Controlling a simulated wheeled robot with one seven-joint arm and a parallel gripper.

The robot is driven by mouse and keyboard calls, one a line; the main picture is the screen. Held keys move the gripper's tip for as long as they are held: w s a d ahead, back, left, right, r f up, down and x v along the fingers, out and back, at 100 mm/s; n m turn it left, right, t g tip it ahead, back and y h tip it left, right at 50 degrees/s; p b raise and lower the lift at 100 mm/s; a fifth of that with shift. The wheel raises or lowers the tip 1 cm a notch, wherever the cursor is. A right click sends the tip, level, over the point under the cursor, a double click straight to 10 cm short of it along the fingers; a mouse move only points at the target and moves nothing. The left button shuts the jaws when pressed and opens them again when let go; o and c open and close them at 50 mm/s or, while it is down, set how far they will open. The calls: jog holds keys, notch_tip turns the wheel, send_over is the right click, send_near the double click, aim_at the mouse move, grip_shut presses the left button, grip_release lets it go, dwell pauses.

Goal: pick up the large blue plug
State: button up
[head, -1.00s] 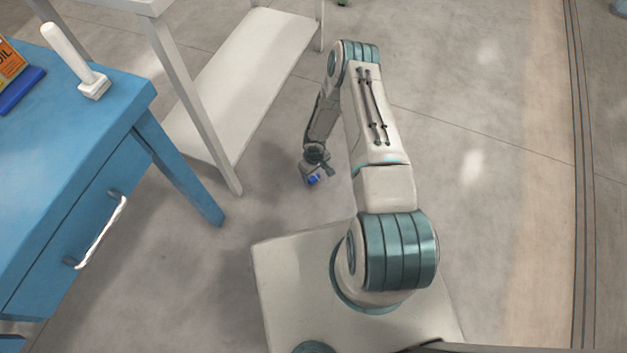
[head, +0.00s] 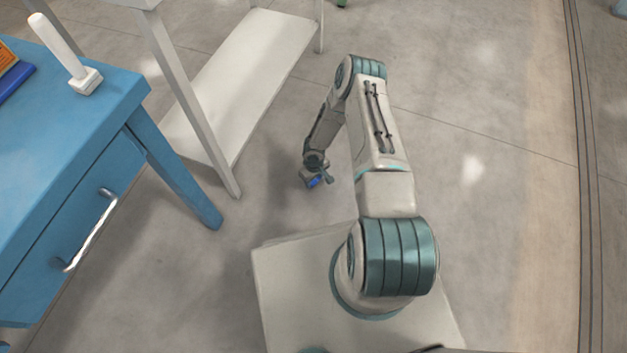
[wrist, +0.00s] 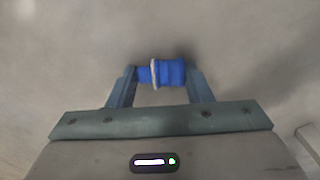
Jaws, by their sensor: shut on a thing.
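The large blue plug (wrist: 170,73) is a blue cylinder with a pale ring around it. In the wrist view it lies sideways between the two fingers of my gripper (wrist: 160,76), which is shut on it. In the head view the plug (head: 315,182) is a small blue patch at the end of my gripper (head: 318,177), over the grey floor. The fingers and wrist hide part of it there. Its exact height above the floor is hard to tell.
A blue table (head: 95,110) with a drawer handle stands at the left, with a white-handled tool (head: 68,58) on it. A pale rack with a low shelf (head: 245,75) stands behind. The floor (head: 490,200) to the right is clear.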

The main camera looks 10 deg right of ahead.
aim_at(317, 179)
jog(key=shift+r, duration=0.1)
jog(key=r+p, duration=0.1)
jog(key=r, duration=0.1)
jog(key=d+r+p, duration=0.1)
jog(key=r+p, duration=0.1)
jog(key=r, duration=0.1)
jog(key=shift+s, duration=0.2)
jog(key=s+d+r+p, duration=0.3)
jog(key=s+d+r, duration=0.1)
jog(key=d, duration=0.5)
jog(key=shift+d+r, duration=0.4)
jog(key=shift+r, duration=0.5)
jog(key=shift+s, duration=0.1)
